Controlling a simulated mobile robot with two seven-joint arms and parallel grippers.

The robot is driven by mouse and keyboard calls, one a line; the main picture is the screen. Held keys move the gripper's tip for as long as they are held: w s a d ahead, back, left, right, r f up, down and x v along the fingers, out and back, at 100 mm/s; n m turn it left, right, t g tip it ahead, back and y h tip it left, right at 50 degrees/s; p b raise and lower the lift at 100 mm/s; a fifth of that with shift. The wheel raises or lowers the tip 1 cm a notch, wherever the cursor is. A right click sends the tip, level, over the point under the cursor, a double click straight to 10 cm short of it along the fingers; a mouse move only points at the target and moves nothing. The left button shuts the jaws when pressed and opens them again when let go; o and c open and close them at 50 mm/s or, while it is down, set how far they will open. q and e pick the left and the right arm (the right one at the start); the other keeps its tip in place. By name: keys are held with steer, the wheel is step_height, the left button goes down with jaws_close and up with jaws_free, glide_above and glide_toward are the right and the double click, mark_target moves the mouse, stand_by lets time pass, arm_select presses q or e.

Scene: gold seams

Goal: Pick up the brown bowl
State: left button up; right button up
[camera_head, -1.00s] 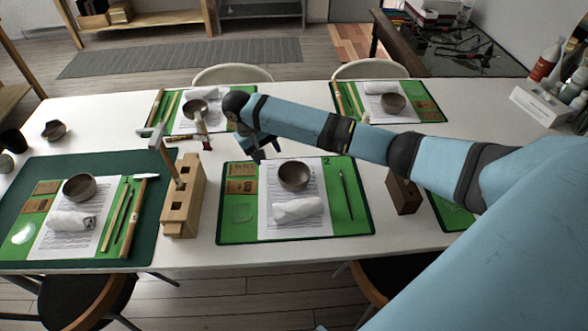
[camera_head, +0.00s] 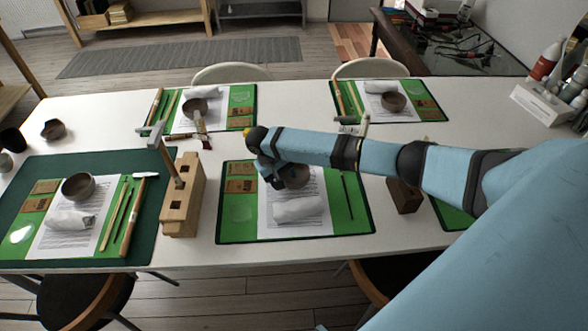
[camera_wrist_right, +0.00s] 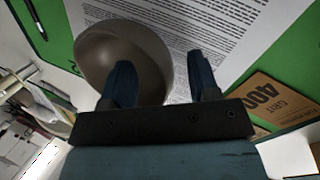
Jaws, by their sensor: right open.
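The brown bowl (camera_head: 298,176) sits on the paper sheet of the middle mat, partly hidden behind my right gripper in the head view. In the right wrist view the bowl (camera_wrist_right: 110,48) shows large at upper left. My right gripper (camera_head: 277,180) is open and reaches down at the bowl's left side. In the wrist view its fingers (camera_wrist_right: 160,70) are spread: one overlaps the bowl near its rim, the other is outside it over the paper. I cannot tell whether either finger touches the bowl. My left gripper is not in view.
A white cloth roll (camera_head: 298,209) lies just in front of the bowl, and a thin tool (camera_head: 346,196) lies right of it. A wooden block with a hammer (camera_head: 182,200) stands left of the mat (camera_head: 240,228). Similar bowls sit on the other mats.

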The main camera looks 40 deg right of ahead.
jaws_close()
